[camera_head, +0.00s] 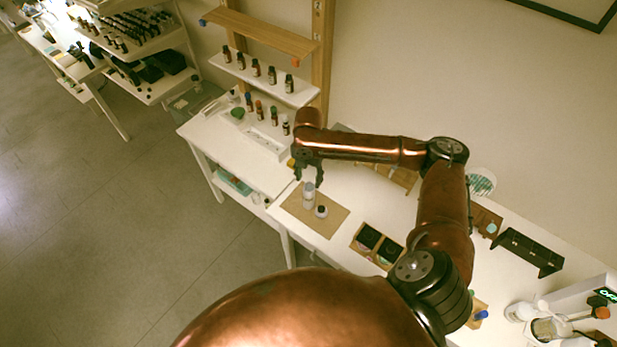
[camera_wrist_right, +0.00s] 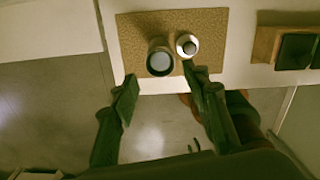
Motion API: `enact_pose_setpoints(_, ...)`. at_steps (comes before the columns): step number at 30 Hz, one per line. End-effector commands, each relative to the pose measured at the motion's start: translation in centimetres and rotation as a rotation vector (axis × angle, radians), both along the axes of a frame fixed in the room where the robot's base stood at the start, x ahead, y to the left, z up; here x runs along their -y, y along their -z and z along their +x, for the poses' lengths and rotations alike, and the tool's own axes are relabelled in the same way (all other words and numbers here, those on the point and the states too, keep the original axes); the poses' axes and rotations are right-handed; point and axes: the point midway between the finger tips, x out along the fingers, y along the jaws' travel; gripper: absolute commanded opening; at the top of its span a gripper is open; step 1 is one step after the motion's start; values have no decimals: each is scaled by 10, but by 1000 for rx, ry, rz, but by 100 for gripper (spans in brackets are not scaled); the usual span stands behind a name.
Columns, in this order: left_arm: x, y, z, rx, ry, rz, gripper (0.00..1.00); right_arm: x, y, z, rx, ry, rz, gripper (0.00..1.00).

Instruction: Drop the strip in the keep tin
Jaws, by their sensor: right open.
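My right gripper (camera_head: 308,178) points down above the far part of the brown mat (camera_head: 333,222), its fingers apart, with nothing seen between them. The fingers also show open in the right wrist view (camera_wrist_right: 160,92). A grey-white cylinder (camera_head: 308,196) stands on the mat just below the gripper, and a small white bottle with a dark cap (camera_head: 321,211) is beside it. I cannot make out a test strip. Two dark square containers (camera_head: 368,237) sit in a wooden holder to the right of the mat; I cannot tell whether one is the keep tin. My left gripper is out of view.
Dark bottles with coloured caps line a shelf (camera_head: 262,80) and the table behind the gripper. A round teal-patterned dish (camera_head: 481,181) and a black rack (camera_head: 526,252) stand to the right.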

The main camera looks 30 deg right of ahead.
Motion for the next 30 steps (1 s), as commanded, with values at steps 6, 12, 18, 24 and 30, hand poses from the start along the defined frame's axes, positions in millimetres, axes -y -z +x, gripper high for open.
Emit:
enact_pose_setpoints(6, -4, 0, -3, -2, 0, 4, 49, 0, -1, 0, 0, 0, 0, 42)
enact_pose_setpoints(12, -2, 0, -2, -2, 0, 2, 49, 0, -24, 1, 3, 0, -1, 42)
enact_pose_setpoints(18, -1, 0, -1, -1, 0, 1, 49, 0, -67, 1, 5, -1, -2, 42)
enact_pose_setpoints(24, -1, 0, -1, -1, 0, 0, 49, 0, -102, 1, 3, 0, -1, 42)
enact_pose_setpoints(30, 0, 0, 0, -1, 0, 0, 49, 0, -118, 0, 0, 0, 0, 42)
